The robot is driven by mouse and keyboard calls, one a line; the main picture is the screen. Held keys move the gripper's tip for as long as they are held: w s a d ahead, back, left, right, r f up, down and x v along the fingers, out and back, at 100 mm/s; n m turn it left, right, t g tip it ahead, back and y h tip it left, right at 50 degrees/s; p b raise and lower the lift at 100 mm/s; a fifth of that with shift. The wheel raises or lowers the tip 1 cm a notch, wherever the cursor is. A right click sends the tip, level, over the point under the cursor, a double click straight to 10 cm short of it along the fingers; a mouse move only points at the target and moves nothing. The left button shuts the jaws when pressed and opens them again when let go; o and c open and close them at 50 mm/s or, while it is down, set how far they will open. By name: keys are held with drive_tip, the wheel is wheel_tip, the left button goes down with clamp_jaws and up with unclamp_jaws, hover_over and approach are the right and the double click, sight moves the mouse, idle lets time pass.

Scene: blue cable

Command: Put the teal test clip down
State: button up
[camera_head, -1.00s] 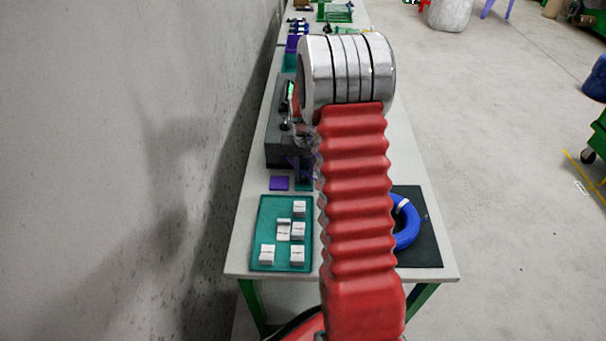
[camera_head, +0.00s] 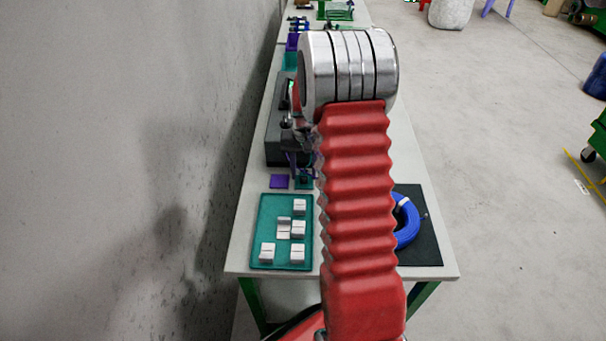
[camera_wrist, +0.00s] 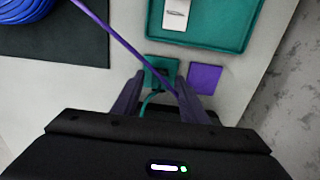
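My gripper (camera_wrist: 160,82) has two dark purple fingers, which stand apart in the wrist view. Between and beyond their tips lies a small teal square (camera_wrist: 161,70) on the table. A thin teal curved piece (camera_wrist: 147,101) shows between the fingers, close to the left one. It may be part of the teal test clip, but its shape is not clear and I cannot tell whether it touches a finger. In the head view my gripper (camera_head: 300,165) is partly hidden behind my red arm, just above the teal square (camera_head: 304,184).
A purple square (camera_head: 279,182) lies beside the teal one. A teal tray (camera_head: 262,225) with several white blocks is nearer. A blue cable coil (camera_head: 408,222) lies on a black mat (camera_head: 430,240) at right. A thin purple line (camera_wrist: 120,42) crosses the wrist view to the right finger.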

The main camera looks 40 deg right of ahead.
sight(303, 175)
wheel_tip(303, 175, up, 12)
idle(0.5)
drive_tip(key=shift+f, duration=0.1)
drive_tip(key=s+a+r+n+t, duration=0.1)
drive_tip(key=s+a+r+n, duration=0.1)
drive_tip(key=s+a+r, duration=0.35)
drive_tip(key=s+a+r+n+t, duration=0.1)
drive_tip(key=s+a+r+t, duration=0.15)
drive_tip(key=a+r, duration=0.5)
drive_tip(key=s+a+n+t, duration=0.2)
drive_tip(key=s+a+n, duration=0.2)
drive_tip(key=s+a, duration=0.9)
drive_tip(key=shift+s, duration=1.25)
drive_tip(key=shift+c, duration=0.3)
